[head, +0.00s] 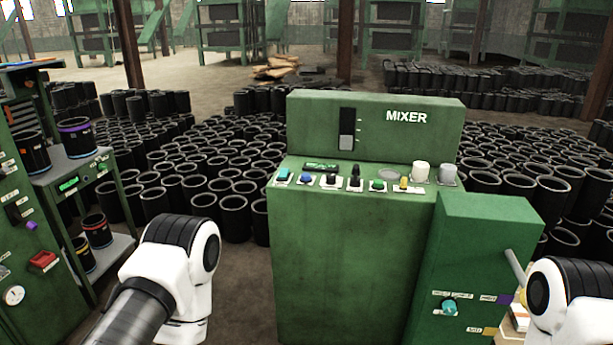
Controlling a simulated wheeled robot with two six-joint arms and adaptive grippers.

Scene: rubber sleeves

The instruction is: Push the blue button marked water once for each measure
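The green mixer (355,245) stands in the middle of the head view, with the word MIXER on its upright back panel. On its sloped top are a light blue button (283,174) at the far left and a darker blue button (306,178) just right of it. Their labels are too small to read, so I cannot tell which is marked water. A small dark display with green marks (321,166) sits behind them. My arms show at the lower left and lower right, but neither gripper is in view. Nothing of mine touches the buttons.
Right of the blue buttons are black controls (331,180), a green button (377,186), a yellow control (403,183) and two cups (420,171). A lower green box (480,270) adjoins the mixer. A green shelf unit (75,180) stands left. Many black sleeves (235,205) crowd the floor behind.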

